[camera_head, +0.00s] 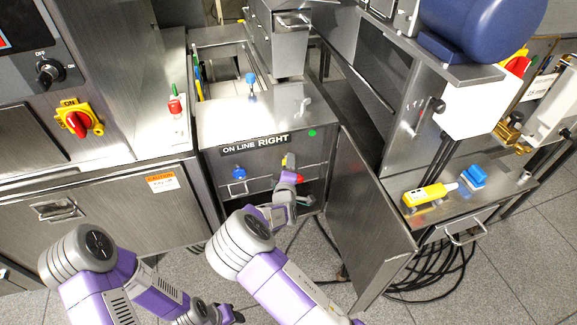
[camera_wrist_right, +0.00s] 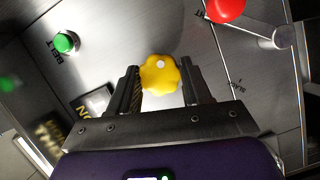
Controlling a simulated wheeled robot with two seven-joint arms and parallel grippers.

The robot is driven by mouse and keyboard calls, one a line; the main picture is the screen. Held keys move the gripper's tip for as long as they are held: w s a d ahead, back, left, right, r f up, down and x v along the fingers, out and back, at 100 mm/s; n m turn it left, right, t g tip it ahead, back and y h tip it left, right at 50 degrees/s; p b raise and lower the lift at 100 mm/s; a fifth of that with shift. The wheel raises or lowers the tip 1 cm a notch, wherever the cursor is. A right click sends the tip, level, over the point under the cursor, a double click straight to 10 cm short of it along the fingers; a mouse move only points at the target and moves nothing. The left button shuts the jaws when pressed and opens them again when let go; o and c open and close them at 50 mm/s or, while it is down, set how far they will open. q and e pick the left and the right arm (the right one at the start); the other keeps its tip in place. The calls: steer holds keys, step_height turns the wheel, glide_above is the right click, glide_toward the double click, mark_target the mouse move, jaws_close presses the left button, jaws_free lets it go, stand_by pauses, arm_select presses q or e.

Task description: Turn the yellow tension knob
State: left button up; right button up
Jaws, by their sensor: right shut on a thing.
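The yellow tension knob (camera_wrist_right: 160,75) is a scalloped disc with a pale centre in the right wrist view. It sits on a grey metal panel, between the two dark fingers of my right gripper (camera_wrist_right: 168,90), which is shut on it. In the head view my right gripper (camera_head: 287,186) is at the front of the "ON LINE RIGHT" cabinet and hides most of the knob area. My left gripper (camera_head: 222,314) is low in the head view, away from the cabinet; its fingers are too unclear to judge.
A green button (camera_wrist_right: 65,42) and a red button (camera_wrist_right: 225,9) are near the knob, with a metal cylinder (camera_wrist_right: 275,38) at right. An open metal door (camera_head: 365,225) stands right of my right arm. A blue knob (camera_head: 239,173) is on the cabinet front.

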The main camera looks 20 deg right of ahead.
steer(key=o, duration=1.1)
steer(key=shift+c, duration=0.2)
steer(key=p+v, duration=0.2)
steer(key=v, duration=0.5)
steer(key=shift+s, duration=0.35)
steer(key=shift+a, duration=0.1)
